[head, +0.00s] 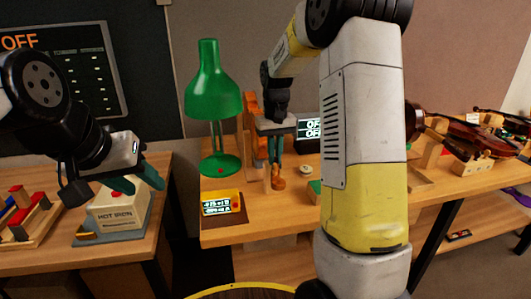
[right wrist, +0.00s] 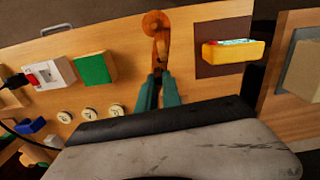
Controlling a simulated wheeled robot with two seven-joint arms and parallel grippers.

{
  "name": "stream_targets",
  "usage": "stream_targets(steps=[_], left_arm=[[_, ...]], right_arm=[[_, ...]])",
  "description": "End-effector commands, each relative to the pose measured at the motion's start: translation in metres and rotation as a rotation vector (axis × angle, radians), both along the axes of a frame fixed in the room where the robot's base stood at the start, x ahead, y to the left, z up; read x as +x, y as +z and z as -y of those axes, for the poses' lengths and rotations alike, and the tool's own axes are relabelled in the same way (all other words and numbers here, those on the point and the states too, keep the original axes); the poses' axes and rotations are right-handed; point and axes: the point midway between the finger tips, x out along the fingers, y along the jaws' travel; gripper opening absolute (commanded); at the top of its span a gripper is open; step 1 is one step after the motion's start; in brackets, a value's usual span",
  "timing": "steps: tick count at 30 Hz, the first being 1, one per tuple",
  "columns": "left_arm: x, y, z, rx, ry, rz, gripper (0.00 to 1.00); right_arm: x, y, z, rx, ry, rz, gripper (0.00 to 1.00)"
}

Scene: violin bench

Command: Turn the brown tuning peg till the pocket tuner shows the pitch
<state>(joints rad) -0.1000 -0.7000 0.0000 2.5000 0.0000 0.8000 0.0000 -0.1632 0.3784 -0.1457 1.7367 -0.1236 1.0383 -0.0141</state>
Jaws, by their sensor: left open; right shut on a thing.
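My right gripper (head: 276,168) points down over the bench, its teal fingers shut at an orange-brown scroll and pegbox (head: 278,183). In the right wrist view the fingertips (right wrist: 158,78) close at the near end of the pegbox, with the curled scroll (right wrist: 155,22) beyond them. The brown tuning peg is mostly hidden between the fingers. The yellow pocket tuner (head: 222,208) lies on a dark mat left of the scroll with its display lit, too small to read surely; it also shows in the right wrist view (right wrist: 233,52). My left gripper (head: 148,172) is open and empty.
A green lamp (head: 213,110) stands behind the tuner. A box marked HOT IRON (head: 118,215) sits below my left gripper on the separate left table. A green block (right wrist: 96,67) and several round white discs (right wrist: 90,114) lie beside the scroll. Violins (head: 470,138) rest at the right.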

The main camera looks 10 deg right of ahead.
Motion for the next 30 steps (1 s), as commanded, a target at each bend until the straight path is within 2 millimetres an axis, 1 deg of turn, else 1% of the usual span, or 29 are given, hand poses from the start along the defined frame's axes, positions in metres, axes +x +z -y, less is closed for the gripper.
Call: stream_targets(steps=[7,8,9,10,11,19,22,26,30], left_arm=[[0.000,0.000,0.000,0.000,0.000,0.000,0.44],[0.000,0.000,0.000,0.000,0.000,0.000,0.44],[0.000,0.000,0.000,0.000,0.000,0.000,0.44],[0.000,0.000,0.000,0.000,0.000,0.000,0.44],[0.000,0.000,0.000,0.000,0.000,0.000,0.44],[0.000,0.000,0.000,0.000,0.000,0.000,0.44],[0.000,0.000,0.000,0.000,0.000,0.000,0.44],[0.000,0.000,0.000,0.000,0.000,0.000,0.44],[0.000,0.000,0.000,0.000,0.000,0.000,0.44]], right_arm=[[0.001,0.001,0.000,0.000,0.000,0.002,0.00],[0.001,0.001,0.000,0.000,0.000,0.002,0.15],[0.001,0.001,0.000,0.000,0.000,0.002,0.23],[0.001,0.001,0.000,0.000,0.001,0.002,0.29],[0.001,0.000,0.000,0.000,0.001,0.002,0.31],[0.000,0.000,0.000,0.000,0.001,0.001,0.31],[0.000,0.005,0.000,0.000,0.001,0.002,0.31],[0.001,0.024,0.000,0.001,0.001,0.006,0.31],[0.001,0.049,0.000,0.001,0.002,0.006,0.31]])
